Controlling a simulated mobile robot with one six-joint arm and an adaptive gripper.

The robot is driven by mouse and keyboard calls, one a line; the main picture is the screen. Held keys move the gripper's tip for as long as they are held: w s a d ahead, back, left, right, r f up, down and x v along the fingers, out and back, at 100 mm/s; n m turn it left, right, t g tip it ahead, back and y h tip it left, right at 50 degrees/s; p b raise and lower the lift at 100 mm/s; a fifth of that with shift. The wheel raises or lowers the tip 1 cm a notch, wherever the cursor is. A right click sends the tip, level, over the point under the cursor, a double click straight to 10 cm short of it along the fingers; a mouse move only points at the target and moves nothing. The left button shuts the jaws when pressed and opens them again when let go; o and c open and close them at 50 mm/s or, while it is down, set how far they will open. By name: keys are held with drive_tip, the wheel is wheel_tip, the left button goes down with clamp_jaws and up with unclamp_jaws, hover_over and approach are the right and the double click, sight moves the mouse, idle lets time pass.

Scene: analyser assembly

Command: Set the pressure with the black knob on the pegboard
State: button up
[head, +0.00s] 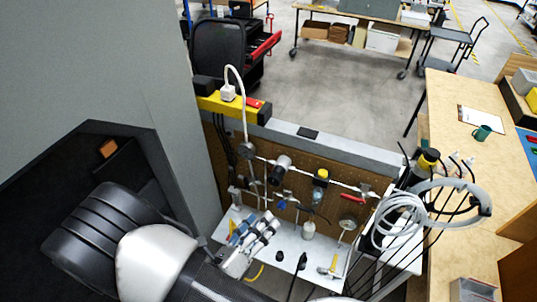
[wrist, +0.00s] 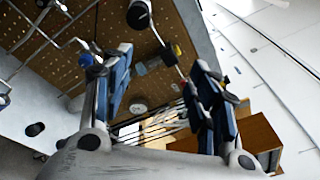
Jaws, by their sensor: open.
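The pegboard (head: 345,202) stands upright behind a white shelf, with pipes and fittings on it. A dark round knob-like part with a pale end (head: 283,162) sits on the upper pipe; it seems to be the one at the top of the wrist view (wrist: 139,14). A yellow and black fitting (head: 321,175) sits to its right. I cannot tell for sure which is the task's black knob. My gripper (head: 254,227) is open and empty, in front of and below the pipe, apart from both. In the wrist view its blue-padded fingers (wrist: 163,65) are spread wide.
The white shelf (head: 282,240) below holds bottles and small tools. A red-handled tool (head: 352,198) is on the pegboard's right. A coiled grey hose (head: 402,222) crowds the right side. A grey wall (head: 95,60) bounds the left. A wooden table (head: 455,100) stands right.

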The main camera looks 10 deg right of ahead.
sight(273, 182)
drive_tip(key=w+d+n+p, duration=0.1)
drive_tip(key=w+d, duration=0.1)
drive_tip(key=w, duration=0.3)
drive_tip(key=w+d+f+n+t+y+p, duration=0.1)
drive_tip(key=w+d, duration=0.2)
drive_tip(key=w, duration=0.2)
drive_tip(key=w+d+n+t+y+p, duration=0.1)
drive_tip(key=w+d, duration=0.1)
drive_tip(key=w, duration=0.3)
drive_tip(key=shift+w+d+f+n, duration=0.1)
drive_tip(key=shift+d+f+n, duration=0.25)
drive_tip(key=shift+f+n, duration=0.05)
drive_tip(key=shift+c, duration=0.3)
drive_tip(key=c, duration=1)
